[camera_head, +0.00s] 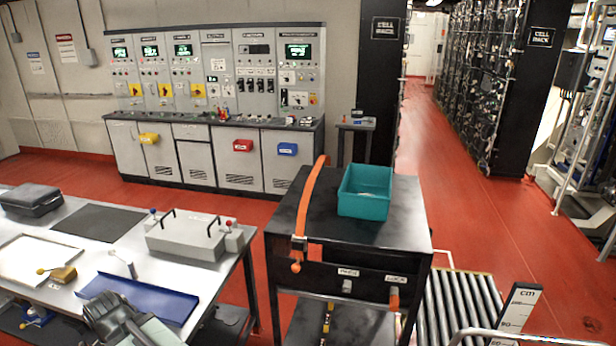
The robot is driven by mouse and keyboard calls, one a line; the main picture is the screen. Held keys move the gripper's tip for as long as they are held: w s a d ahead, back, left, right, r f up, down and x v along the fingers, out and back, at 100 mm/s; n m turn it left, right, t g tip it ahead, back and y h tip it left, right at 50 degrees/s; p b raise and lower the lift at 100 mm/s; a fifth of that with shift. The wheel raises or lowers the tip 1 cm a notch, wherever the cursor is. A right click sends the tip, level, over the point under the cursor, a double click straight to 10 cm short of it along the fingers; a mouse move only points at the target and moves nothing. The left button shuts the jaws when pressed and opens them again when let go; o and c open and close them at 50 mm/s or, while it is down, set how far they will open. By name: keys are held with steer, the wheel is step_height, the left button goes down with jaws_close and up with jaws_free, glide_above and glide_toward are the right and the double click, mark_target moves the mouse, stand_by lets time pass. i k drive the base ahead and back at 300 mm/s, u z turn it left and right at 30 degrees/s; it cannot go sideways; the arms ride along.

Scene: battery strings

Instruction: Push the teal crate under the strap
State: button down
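The teal crate (365,192) is an open box, and its inside looks empty. It stands upright on the black top of a cart (390,232), towards the back and right of the middle. The orange strap (308,205) runs from back to front across the left part of the cart top, with a buckle near the front edge and a loose end hanging over the front. The crate is right of the strap, with a gap of bare top between them. I cannot tell how high the strap stands above the top.
A roller conveyor (465,308) is at right. Red floor is open behind and right.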

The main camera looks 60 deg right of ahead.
mark_target(375, 180)
steer(key=i, duration=1.3)
steer(key=z, duration=0.55)
steer(key=k, duration=0.6)
steer(key=z, duration=0.25)
steer(key=i, duration=0.6)
steer(key=u, duration=0.2)
